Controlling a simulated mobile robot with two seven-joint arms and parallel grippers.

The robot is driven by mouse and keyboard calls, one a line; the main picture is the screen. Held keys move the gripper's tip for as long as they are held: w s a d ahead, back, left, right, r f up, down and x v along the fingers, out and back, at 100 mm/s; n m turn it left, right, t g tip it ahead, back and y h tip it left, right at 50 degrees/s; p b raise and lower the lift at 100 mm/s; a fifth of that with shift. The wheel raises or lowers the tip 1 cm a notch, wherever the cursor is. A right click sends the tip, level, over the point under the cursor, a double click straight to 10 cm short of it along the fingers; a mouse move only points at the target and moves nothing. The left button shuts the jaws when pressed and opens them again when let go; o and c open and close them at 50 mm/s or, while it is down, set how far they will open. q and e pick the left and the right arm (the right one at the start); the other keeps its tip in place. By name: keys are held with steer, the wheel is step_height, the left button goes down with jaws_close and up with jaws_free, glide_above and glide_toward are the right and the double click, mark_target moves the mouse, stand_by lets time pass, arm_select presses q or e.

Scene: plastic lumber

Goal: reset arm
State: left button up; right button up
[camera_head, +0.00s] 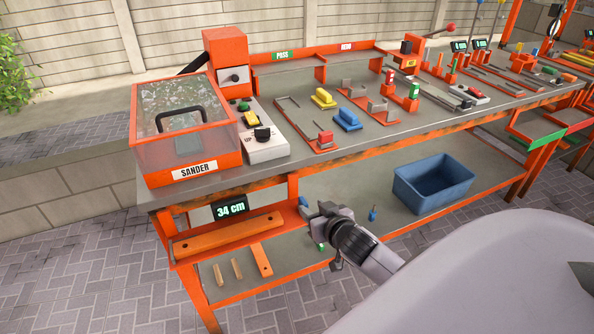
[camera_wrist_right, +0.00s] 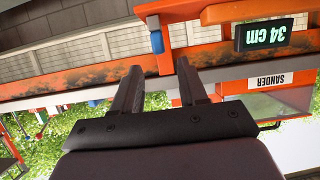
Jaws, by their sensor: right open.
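My right gripper (camera_head: 318,215) is in front of the orange workbench (camera_head: 290,190), below the level of its top, near the front rail. In the right wrist view my right gripper (camera_wrist_right: 160,90) shows two dark fingers spread apart with nothing between them. The picture there is upside down, with the bench's orange rail (camera_wrist_right: 80,88) beyond the fingers. My left gripper is in neither view.
A sander box (camera_head: 187,125), control panel (camera_head: 262,130), yellow block (camera_head: 323,98) and blue block (camera_head: 347,119) sit on the bench top. A blue bin (camera_head: 433,182) stands on the lower shelf. Orange planks (camera_head: 228,235) lie lower left, near the "34 cm" display (camera_head: 230,210).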

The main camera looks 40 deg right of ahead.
steer(key=s+a+f+n+g+y, duration=0.1)
steer(key=s+a+f, duration=0.3)
steer(key=s+a, duration=0.5)
steer(key=s+a+f+n+g+y, duration=0.1)
steer(key=s+a+f+n+y, duration=0.3)
steer(key=s+a, duration=0.5)
steer(key=shift+a+f+g, duration=0.15)
steer(key=shift+f+g, duration=0.15)
steer(key=shift+s, duration=0.15)
